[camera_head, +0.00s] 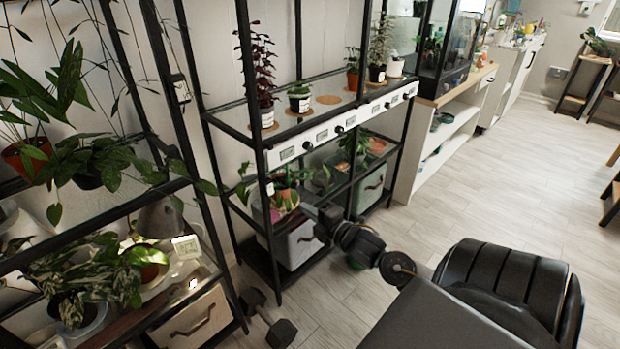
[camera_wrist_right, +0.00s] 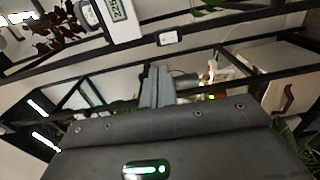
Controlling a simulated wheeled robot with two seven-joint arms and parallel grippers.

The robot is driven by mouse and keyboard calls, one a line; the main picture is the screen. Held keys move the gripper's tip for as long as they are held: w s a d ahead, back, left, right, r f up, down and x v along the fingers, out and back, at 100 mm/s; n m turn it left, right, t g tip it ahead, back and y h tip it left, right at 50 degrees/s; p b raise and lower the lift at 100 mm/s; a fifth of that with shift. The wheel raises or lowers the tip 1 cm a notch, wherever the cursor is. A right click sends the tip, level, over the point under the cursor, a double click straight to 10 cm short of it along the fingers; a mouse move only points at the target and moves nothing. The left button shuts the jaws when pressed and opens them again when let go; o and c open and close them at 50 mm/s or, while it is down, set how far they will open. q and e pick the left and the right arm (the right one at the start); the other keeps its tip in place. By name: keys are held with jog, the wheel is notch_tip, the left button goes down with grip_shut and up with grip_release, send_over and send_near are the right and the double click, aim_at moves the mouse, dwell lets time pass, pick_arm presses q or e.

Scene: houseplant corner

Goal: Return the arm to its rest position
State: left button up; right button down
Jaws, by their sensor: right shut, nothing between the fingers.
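My right arm comes in from the lower right in the head view. Its gripper (camera_head: 317,215) is beside the front of the lower level of the middle plant rack (camera_head: 272,215). I cannot tell from this view whether it touches the rack. In the right wrist view the two grey fingers of the right gripper (camera_wrist_right: 157,86) are together, with nothing between them. Shelf bars and plants show beyond the fingertips there. My left gripper is not in view.
The rack holds several potted plants and a white strip with displays (camera_head: 308,138). A drawer box (camera_head: 292,246) stands low in it. Another plant rack (camera_head: 190,125) is at left. A black dumbbell (camera_head: 282,332) lies on the floor. The wooden floor (camera_head: 500,170) at right is clear.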

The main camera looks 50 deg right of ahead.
jog(key=shift+s, duration=0.25)
jog(key=shift+f, duration=0.1)
dwell(0.4)
